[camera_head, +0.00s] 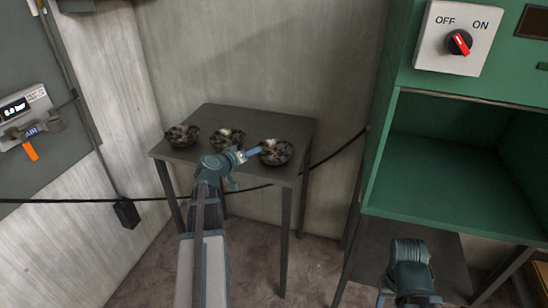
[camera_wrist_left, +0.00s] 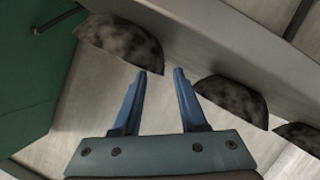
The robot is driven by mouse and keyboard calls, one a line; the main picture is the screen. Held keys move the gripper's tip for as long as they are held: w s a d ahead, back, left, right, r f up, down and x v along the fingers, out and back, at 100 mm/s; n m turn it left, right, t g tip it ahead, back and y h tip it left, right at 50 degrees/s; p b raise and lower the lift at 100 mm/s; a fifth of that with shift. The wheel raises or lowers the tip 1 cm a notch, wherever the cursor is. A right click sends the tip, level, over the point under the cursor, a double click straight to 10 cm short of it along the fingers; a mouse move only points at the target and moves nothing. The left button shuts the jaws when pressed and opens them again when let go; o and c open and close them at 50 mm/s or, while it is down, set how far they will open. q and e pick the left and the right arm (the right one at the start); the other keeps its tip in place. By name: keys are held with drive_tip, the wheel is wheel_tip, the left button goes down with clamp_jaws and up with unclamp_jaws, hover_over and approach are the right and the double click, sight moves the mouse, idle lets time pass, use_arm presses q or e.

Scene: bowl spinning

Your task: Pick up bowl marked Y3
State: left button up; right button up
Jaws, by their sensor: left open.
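Three dark, mottled bowls stand in a row on a small grey table (camera_head: 240,117): a left bowl (camera_head: 181,135), a middle bowl (camera_head: 228,138) and a right bowl (camera_head: 275,152). No Y3 marking is legible on any of them. My left gripper (camera_head: 252,153) is at the table's front, beside the right bowl. In the left wrist view its open fingers (camera_wrist_left: 161,73) have nothing between them. There the right bowl (camera_wrist_left: 120,42) is at upper left, its edge close to one fingertip; I cannot tell if they touch. The middle bowl (camera_wrist_left: 232,100) is beyond the other finger.
A green cabinet (camera_head: 455,165) with an open bay and an OFF/ON switch (camera_head: 459,42) stands at the right. Part of my right arm (camera_head: 411,268) is in front of it. Walls close in behind and left of the table. A black cable (camera_head: 345,148) runs along the walls.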

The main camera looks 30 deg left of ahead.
sight(274, 154)
use_arm(q)
drive_tip(key=b+x, duration=0.1)
drive_tip(key=x, duration=0.4)
drive_tip(key=shift+a, duration=0.1)
clamp_jaws()
